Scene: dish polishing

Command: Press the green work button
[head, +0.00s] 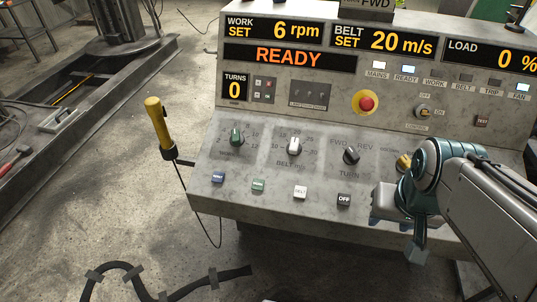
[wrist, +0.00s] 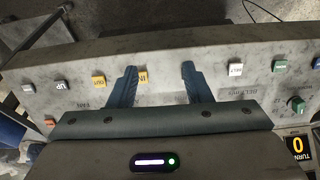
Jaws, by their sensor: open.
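The green work button (head: 258,185) is a small square on the lower front strip of the grey console, between a blue button (head: 218,176) and a white one (head: 300,191). It also shows in the wrist view (wrist: 280,65), right of my fingers. My gripper (head: 413,248) is over the console's right front, well to the right of the green button. In the wrist view my gripper (wrist: 160,75) has its two fingers apart, with nothing held. A yellow button (wrist: 143,77) marked IN shows between them.
A black OFF button (head: 344,200) lies between the white button and my gripper. A row of knobs (head: 294,146) stands behind the buttons. A red emergency button (head: 366,103) is higher up. A yellow-handled tool (head: 158,125) stands at the console's left edge. The display reads READY.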

